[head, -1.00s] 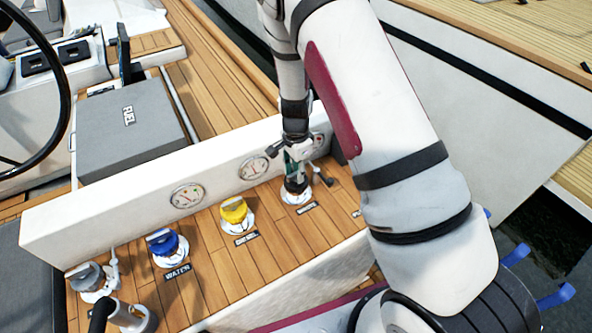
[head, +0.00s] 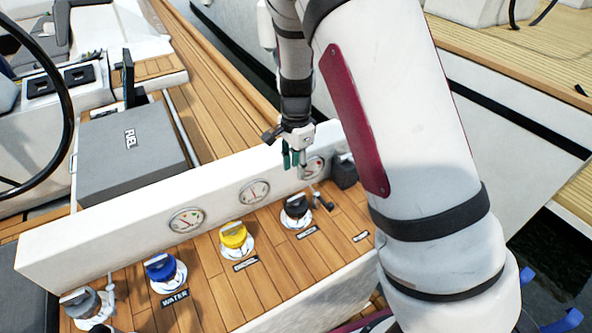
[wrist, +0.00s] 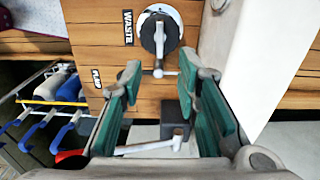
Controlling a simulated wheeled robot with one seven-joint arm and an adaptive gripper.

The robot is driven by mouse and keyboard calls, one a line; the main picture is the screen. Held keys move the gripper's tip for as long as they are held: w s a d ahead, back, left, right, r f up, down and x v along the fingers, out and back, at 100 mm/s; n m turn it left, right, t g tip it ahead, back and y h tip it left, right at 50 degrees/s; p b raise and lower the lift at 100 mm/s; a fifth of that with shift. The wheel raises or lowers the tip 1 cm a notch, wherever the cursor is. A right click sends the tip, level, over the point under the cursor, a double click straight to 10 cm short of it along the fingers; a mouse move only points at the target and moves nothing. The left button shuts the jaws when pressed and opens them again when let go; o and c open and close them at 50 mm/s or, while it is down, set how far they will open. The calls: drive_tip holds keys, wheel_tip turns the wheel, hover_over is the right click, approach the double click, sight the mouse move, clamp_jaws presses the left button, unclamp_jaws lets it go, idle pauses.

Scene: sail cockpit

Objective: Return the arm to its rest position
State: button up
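My gripper (head: 294,158) is above the far end of the wooden panel, in front of the white gauge board. In the wrist view its green-padded fingers (wrist: 165,105) stand apart with nothing between them. The black cap (head: 296,206) sits on its white ring below the gripper, apart from it. In the wrist view the black cap (wrist: 159,36) is beyond the fingertips, beside a WASTE label (wrist: 128,28). My arm bends down from the right side of the head view, covering part of the panel's right end.
A yellow cap (head: 233,236), a blue cap (head: 161,268) and a grey cap (head: 82,302) line the panel. The gauge board (head: 110,232) runs behind them. Blue-handled items (wrist: 62,130) show at the wrist view's left.

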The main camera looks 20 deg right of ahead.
idle(0.4)
drive_tip(key=s+a+r+n+t+y, duration=0.1)
drive_tip(key=s+r+n, duration=0.3)
drive_tip(key=r, duration=0.5)
drive_tip(key=s+r+n+t+y, duration=0.1)
drive_tip(key=s+r+n, duration=0.2)
drive_tip(key=s+r, duration=0.45)
drive_tip(key=s+r+n+t+h, duration=0.1)
drive_tip(key=s+r+n, duration=0.3)
drive_tip(key=s, duration=0.3)
drive_tip(key=s+d+r+n+t+h, duration=0.1)
drive_tip(key=s+r+n, duration=0.3)
drive_tip(key=s, duration=0.4)
drive_tip(key=shift+r+t, duration=0.6)
drive_tip(key=shift+r, duration=0.05)
drive_tip(key=shift+s+d, duration=0.1)
